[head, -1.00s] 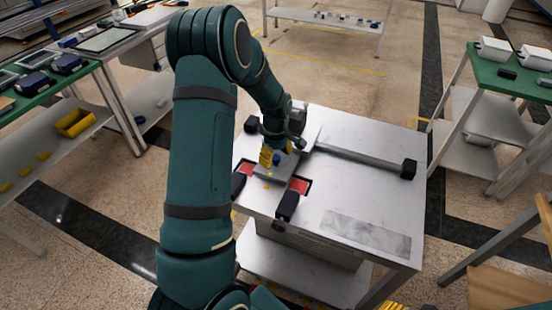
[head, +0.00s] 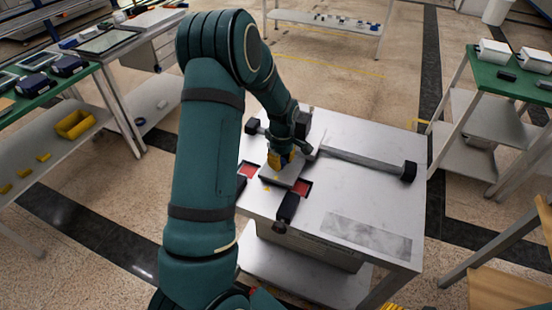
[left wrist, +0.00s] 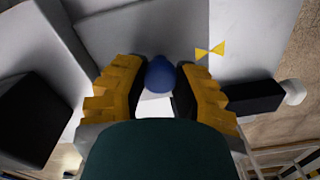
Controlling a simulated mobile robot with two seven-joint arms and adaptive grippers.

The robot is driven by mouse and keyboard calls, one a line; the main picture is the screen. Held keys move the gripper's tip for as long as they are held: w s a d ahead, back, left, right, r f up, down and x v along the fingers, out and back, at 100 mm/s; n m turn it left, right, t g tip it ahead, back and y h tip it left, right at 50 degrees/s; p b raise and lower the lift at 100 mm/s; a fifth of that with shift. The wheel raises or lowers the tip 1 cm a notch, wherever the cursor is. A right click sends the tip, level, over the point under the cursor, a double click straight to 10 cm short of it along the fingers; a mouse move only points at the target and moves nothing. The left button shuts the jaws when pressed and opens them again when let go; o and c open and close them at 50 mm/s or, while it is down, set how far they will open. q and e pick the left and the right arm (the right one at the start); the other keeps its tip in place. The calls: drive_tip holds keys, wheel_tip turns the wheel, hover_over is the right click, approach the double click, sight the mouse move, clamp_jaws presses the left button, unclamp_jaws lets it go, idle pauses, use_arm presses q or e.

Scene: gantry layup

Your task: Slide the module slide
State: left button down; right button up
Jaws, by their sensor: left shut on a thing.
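The module slide is a grey plate (head: 281,178) on the white metal table, with a red patch showing on either side of it. A blue knob (left wrist: 160,74) stands up from the slide. My left gripper (head: 281,160) is over the plate with its yellow fingers shut on the knob. In the left wrist view the fingers (left wrist: 160,90) stand on either side of the knob, which hides part of the plate behind it. My right gripper is not in view.
A grey rail (head: 355,159) runs right from the slide to a black end block (head: 409,171). A dark block (head: 288,207) sits at the table's front.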

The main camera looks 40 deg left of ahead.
use_arm(q)
drive_tip(key=w+d+p, duration=0.1)
drive_tip(key=w+d, duration=0.1)
drive_tip(key=d, duration=0.7)
drive_tip(key=w+d+p, duration=0.1)
drive_tip(key=w+d, duration=0.2)
drive_tip(key=d, duration=0.6)
drive_tip(key=w+d+p, duration=0.1)
drive_tip(key=w+d, duration=0.2)
drive_tip(key=d, duration=0.6)
drive_tip(key=shift+w+d+f, duration=0.1)
drive_tip(key=shift+w+d, duration=0.1)
drive_tip(key=c, duration=1)
unclamp_jaws()
drive_tip(key=shift+d, duration=0.1)
drive_tip(key=shift+c, duration=0.2)
drive_tip(key=o, duration=0.4)
drive_tip(key=shift+w, duration=0.15)
drive_tip(key=shift+r, duration=0.2)
wheel_tip(320, 180, up, 12)
drive_tip(key=shift+f, duration=0.1)
drive_tip(key=shift+f, duration=0.1)
